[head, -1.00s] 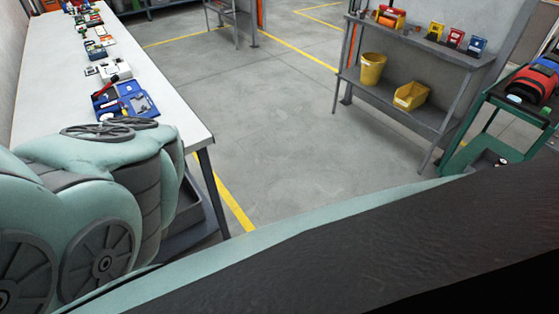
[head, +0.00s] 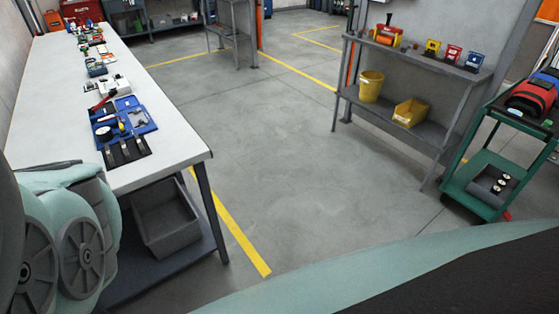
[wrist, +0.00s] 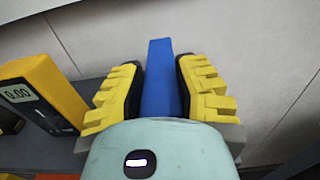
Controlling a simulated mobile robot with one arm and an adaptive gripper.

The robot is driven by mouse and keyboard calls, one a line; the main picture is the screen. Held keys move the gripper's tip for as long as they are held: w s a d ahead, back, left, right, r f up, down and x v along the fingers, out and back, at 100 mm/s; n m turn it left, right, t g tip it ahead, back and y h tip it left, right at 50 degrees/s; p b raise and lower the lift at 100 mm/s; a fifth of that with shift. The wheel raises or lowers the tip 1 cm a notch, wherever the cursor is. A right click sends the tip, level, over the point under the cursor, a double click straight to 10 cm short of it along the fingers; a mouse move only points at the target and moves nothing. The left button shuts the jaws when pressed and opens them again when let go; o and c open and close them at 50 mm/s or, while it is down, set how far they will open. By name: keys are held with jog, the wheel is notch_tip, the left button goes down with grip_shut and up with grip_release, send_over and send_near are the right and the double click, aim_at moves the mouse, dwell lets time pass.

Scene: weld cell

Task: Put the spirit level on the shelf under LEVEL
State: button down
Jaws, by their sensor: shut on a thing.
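In the wrist view my gripper (wrist: 160,66), with yellow ribbed fingers, is shut on a long blue bar (wrist: 161,95), which looks like the spirit level. The bar lies between both fingers and points away from the camera; its near end is hidden by my wrist. No label reading LEVEL is readable in either view.
In the wrist view a yellow device with a 0.00 display (wrist: 40,90) stands on a dark surface left of my gripper, before a pale wall. The head view shows a white bench (head: 170,130), a grey shelf unit (head: 435,70) and a green cart (head: 465,190), with clear floor between.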

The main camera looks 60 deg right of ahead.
jog(key=shift+s+f+b, duration=0.1)
jog(key=shift+f+b, duration=0.4)
jog(key=shift+f, duration=1.25)
jog(key=c, duration=0.8)
grip_release()
